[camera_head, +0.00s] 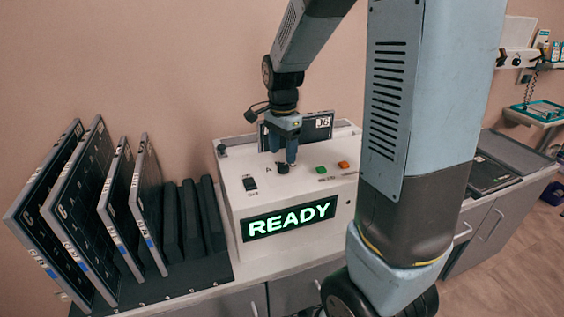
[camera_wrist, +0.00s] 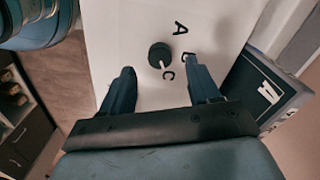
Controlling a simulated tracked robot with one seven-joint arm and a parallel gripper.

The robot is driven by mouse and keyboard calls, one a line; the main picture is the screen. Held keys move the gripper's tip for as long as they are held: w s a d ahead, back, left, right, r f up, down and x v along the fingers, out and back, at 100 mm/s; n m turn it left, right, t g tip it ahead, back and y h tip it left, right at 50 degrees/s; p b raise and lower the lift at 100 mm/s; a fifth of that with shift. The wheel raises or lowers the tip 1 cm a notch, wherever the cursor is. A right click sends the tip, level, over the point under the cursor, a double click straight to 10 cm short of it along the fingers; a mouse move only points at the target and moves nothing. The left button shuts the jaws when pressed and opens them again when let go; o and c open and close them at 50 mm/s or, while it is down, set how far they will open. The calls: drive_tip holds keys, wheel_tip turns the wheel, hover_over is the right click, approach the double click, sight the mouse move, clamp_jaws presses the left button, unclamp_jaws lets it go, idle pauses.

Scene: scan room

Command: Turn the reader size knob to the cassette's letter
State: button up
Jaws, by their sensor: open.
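The reader (camera_head: 290,195) is a white box with a lit green READY display (camera_head: 290,219). Its black size knob (camera_wrist: 159,54) sits on the top panel, with letters A, B and C around it. The knob's white pointer faces roughly toward C. A dark cassette (camera_wrist: 250,75) stands at the reader's back; its white label (camera_wrist: 268,92) seems to bear an A, small and tilted, and is unclear in the head view. My gripper (camera_wrist: 160,67) is open and empty, pointing down over the knob, with the knob just ahead between its fingertips. In the head view the fingers (camera_head: 286,150) partly hide the knob.
Several cassettes (camera_head: 88,195) lean in a dark rack left of the reader, beside black blocks (camera_head: 190,218). A black switch (camera_head: 250,184), a green button (camera_head: 321,169) and an orange button (camera_head: 343,165) share the reader's top. A dark panel (camera_head: 488,173) lies on the right counter.

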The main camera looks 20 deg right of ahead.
sight(282, 166)
drive_tip(key=shift+f, duration=2.15)
drive_tip(key=shift+c, duration=0.4)
drive_tip(key=c, duration=0.9)
drive_tip(key=shift+a, duration=0.1)
drive_tip(key=shift+c, duration=0.3)
